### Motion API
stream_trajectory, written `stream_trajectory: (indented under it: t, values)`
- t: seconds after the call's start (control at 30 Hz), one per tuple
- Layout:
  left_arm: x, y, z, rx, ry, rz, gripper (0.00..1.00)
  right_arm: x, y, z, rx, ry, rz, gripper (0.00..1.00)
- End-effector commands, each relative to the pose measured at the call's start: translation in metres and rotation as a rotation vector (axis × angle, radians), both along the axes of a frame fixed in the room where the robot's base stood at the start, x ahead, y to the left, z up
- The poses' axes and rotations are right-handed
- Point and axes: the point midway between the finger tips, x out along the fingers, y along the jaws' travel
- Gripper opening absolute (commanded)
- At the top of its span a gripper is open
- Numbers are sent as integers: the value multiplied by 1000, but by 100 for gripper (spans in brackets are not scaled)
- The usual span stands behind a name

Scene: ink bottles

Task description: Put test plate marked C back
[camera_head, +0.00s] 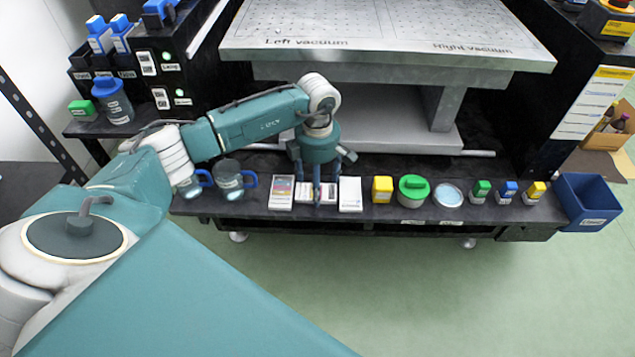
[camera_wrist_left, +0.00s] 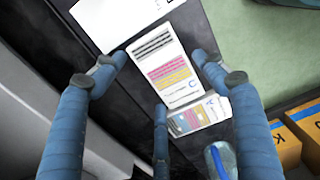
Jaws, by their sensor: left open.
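The test plate marked C (camera_wrist_left: 165,68) is a white card with dark, pink and yellow text lines and a blue C at one end. It lies flat on the dark front shelf (camera_head: 385,213). In the head view it is partly hidden under my left gripper (camera_head: 318,192). In the left wrist view my left gripper (camera_wrist_left: 158,78) is open, its three blue fingers spread around the plate. I cannot tell whether any finger touches it. A second coloured plate (camera_head: 281,193) lies to its left in the head view. My right gripper is out of view.
A white card (camera_head: 350,195) lies close right of my gripper, then a yellow container (camera_head: 382,189) and a green-lidded jar (camera_head: 412,189). Jugs (camera_head: 229,181) stand to the left. The large metal table (camera_head: 385,40) is behind. A blue bin (camera_head: 588,202) hangs at the right end.

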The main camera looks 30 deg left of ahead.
Motion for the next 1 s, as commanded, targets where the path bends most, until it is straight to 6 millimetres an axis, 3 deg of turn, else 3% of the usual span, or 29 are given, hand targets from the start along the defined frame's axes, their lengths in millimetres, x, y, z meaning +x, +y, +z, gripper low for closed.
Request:
stream_trajectory:
  t: [0.13, 0.23, 0.5, 0.7, 1.0]
  values:
    - [1, 1, 28, 1, -5, -1, 71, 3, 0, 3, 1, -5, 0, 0]
    - [2, 0, 51, 0, -6, -1, 71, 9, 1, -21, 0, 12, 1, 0]
    - [1, 0, 101, 1, -3, 0, 71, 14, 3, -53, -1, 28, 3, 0]
    - [0, 0, 116, 1, -1, 0, 71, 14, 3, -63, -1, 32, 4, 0]
    - [0, 0, 118, 1, -1, 0, 71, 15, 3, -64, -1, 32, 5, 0]
